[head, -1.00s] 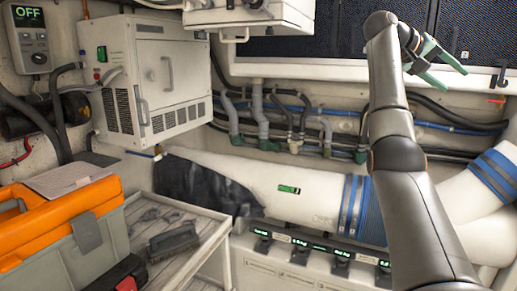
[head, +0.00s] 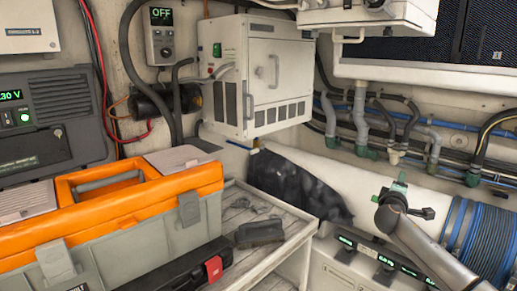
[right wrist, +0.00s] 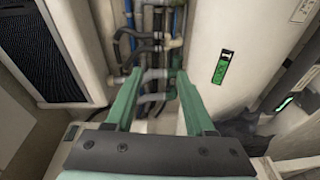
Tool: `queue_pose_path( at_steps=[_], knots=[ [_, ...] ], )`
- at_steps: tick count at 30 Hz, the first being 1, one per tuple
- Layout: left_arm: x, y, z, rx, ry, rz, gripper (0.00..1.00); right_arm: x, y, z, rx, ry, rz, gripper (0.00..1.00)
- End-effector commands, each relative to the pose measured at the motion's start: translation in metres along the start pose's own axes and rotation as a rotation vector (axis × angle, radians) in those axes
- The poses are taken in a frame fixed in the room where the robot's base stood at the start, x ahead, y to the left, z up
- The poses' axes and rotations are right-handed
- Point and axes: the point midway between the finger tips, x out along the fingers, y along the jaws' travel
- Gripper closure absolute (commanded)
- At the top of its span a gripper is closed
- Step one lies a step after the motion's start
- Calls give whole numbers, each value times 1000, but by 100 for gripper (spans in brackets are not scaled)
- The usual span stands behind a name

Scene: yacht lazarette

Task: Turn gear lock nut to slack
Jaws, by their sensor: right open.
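I cannot make out a gear lock nut in either view. My right gripper (head: 397,196) is in front of the fat white pipe in the head view, with its green fingers partly hidden by its own wrist. In the right wrist view the two green fingers (right wrist: 160,74) are apart with nothing between them. They point towards a cluster of grey and dark hoses (right wrist: 152,52) and seem clear of it. My left gripper is in neither view.
An orange and grey toolbox (head: 150,205) fills the lower left. A dark brush (head: 260,232) lies on the wooden bench. The white pipe (head: 350,180), partly draped in black cloth (head: 295,185), runs behind. A row of lit labels (head: 385,262) sits below it. A white cabinet (head: 270,75) hangs above.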

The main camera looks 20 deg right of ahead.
Motion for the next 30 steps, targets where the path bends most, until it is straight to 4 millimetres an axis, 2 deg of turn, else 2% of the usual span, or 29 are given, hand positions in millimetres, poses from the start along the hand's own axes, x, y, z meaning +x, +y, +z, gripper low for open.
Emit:
queue_pose_path(
  at_steps=[1, 6, 11, 12, 15, 18, 21, 27, 30],
  knots=[
    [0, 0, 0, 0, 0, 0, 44, -12, -37, -6, -30, 62, -54, 46],
    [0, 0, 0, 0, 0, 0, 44, -64, -141, -16, -72, 255, -241, 46],
    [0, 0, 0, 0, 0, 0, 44, -134, -231, -7, -81, 408, -450, 46],
    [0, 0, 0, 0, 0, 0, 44, -154, -252, -2, -77, 442, -507, 46],
    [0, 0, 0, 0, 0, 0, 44, -205, -294, 12, -61, 513, -646, 46],
    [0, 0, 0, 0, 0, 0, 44, -252, -324, 28, -36, 562, -770, 46],
    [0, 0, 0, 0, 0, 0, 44, -294, -345, 44, -9, 593, -879, 46],
    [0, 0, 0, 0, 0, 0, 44, -369, -368, 74, 55, 628, -1072, 46],
    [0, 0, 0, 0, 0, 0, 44, -388, -377, 69, 143, 601, -1105, 46]
  ],
)
